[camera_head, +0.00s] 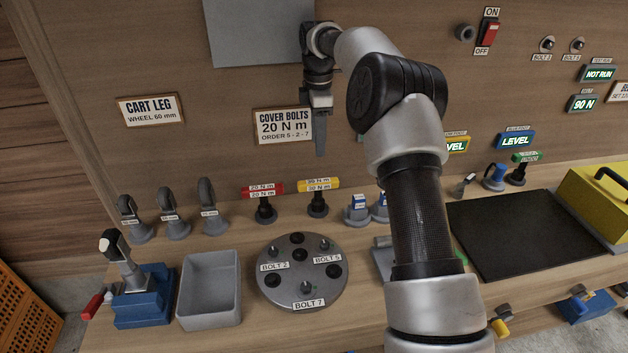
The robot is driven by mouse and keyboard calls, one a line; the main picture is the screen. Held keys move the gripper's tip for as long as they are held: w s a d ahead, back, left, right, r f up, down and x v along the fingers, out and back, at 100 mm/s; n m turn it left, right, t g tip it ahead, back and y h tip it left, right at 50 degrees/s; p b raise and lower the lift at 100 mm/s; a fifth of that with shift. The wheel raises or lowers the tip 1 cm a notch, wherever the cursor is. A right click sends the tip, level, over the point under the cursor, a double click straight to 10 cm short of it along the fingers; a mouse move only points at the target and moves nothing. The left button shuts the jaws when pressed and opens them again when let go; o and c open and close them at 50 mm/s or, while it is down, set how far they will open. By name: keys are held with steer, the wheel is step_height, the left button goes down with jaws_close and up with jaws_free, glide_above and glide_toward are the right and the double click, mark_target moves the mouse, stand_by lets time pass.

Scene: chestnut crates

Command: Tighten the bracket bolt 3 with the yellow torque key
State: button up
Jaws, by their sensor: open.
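The yellow torque key (318,186) stands upright on a dark round base at the back of the bench, its yellow bar handle labelled "30 N m". My gripper (320,150) points down in the air in front of the back panel, above the yellow key in the picture. It is open and seen nearly edge-on, with nothing visible in it. Two bolt heads stick out of the panel at the upper right; the left one (548,43) has a small label that seems to read "BOLT 3". My arm hides part of the bench and panel.
A red torque key (263,189) stands just left of the yellow one. A round plate (302,282) with labelled bolts, a grey bin (209,290) and a blue vise (142,299) are in front. A black mat (520,235) and a yellow case (598,205) lie right.

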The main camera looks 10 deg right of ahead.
glide_toward(318, 192)
steer(key=f, duration=0.1)
steer(key=w+f, duration=0.1)
steer(key=f, duration=0.3)
steer(key=shift+w+d+f, duration=0.2)
steer(key=shift+w+f, duration=0.05)
steer(key=shift+w, duration=0.1)
steer(key=shift+s+f, duration=0.15)
steer(key=shift+f, duration=1.25)
steer(key=shift+s+f, duration=0.15)
steer(key=shift+f, duration=1.2)
jaws_close()
